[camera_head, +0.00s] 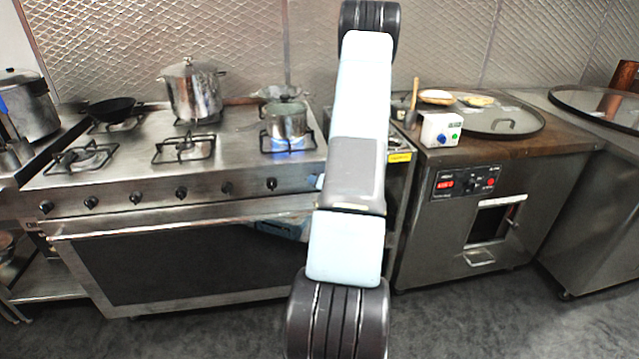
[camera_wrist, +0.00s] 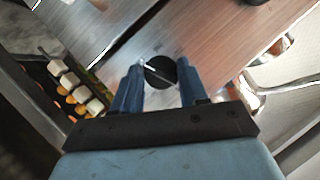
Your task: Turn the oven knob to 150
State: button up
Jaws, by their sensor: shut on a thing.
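A round black knob (camera_wrist: 158,78) with a white pointer line sits on a brushed metal panel in the wrist view. The line slants from upper left to lower right across it. My gripper (camera_wrist: 161,68) has its two blue fingers shut on the knob, one on each side. No scale numbers are readable around it. In the head view, the steel range's oven door (camera_head: 190,265) lies below a front panel (camera_head: 155,195) with a row of black knobs. My arm hides most of my gripper and the held knob there.
A steel pot (camera_head: 286,120) stands over a lit blue flame, close to my arm. A larger pot (camera_head: 193,90) stands further back. To the right is a counter with a white box (camera_head: 441,129) and a red-display panel (camera_head: 465,181). White and orange chunks (camera_wrist: 75,92) show at left.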

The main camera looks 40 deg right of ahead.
jog(key=shift+d+m, duration=0.25)
jog(key=shift+m, duration=0.05)
dwell(0.4)
jog(key=o, duration=0.8)
jog(key=shift+o, duration=1.3)
jog(key=shift+a, duration=0.1)
jog(key=shift+s, duration=0.1)
jog(key=v, duration=1.3)
jog(key=shift+s, duration=0.35)
